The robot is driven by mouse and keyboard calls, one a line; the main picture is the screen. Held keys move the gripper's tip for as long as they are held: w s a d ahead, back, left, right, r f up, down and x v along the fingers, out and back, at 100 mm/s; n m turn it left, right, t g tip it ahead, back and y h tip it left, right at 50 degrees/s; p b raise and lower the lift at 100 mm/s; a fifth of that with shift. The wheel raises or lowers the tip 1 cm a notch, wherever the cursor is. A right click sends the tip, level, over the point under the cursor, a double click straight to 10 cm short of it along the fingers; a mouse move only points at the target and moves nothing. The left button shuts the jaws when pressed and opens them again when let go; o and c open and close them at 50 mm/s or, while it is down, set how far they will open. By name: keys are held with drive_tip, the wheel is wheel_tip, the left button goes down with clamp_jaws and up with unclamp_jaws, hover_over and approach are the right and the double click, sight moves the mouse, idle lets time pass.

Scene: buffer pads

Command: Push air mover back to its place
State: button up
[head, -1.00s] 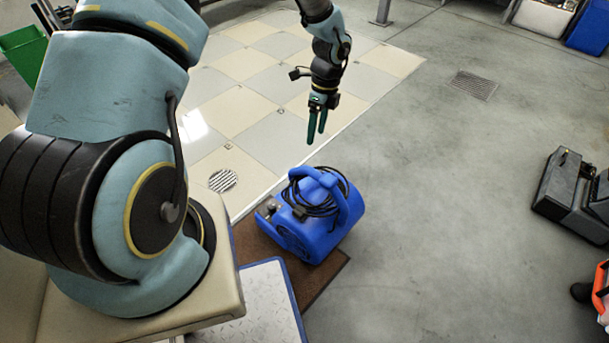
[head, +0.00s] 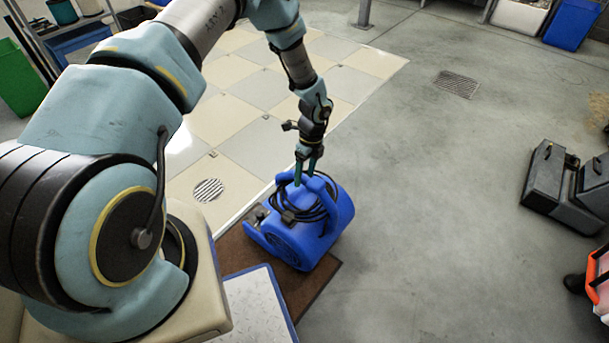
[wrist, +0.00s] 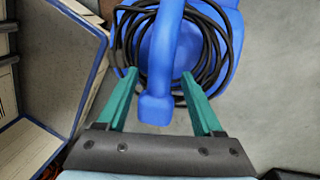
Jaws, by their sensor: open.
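The blue air mover (head: 330,229) stands partly on a brown mat (head: 318,281), with a black cable coiled around its top handle. In the wrist view the air mover's blue handle (wrist: 158,70) comes down between the two green fingers. My gripper (head: 305,181) is at the top of the air mover, pointing down. In the wrist view my gripper (wrist: 157,85) is open, with one finger on each side of the handle and gaps showing. I cannot tell whether the fingertips touch the coiled cable (wrist: 212,50).
A white-topped platform with a blue edge (head: 256,305) lies just in front of the mat. A tiled floor area (head: 240,113) is behind on the left. Black cases (head: 548,178) stand at the right. The grey concrete floor (head: 430,190) between is clear.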

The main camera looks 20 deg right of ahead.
drive_tip(key=shift+f, duration=0.2)
clamp_jaws()
idle(0.5)
idle(0.9)
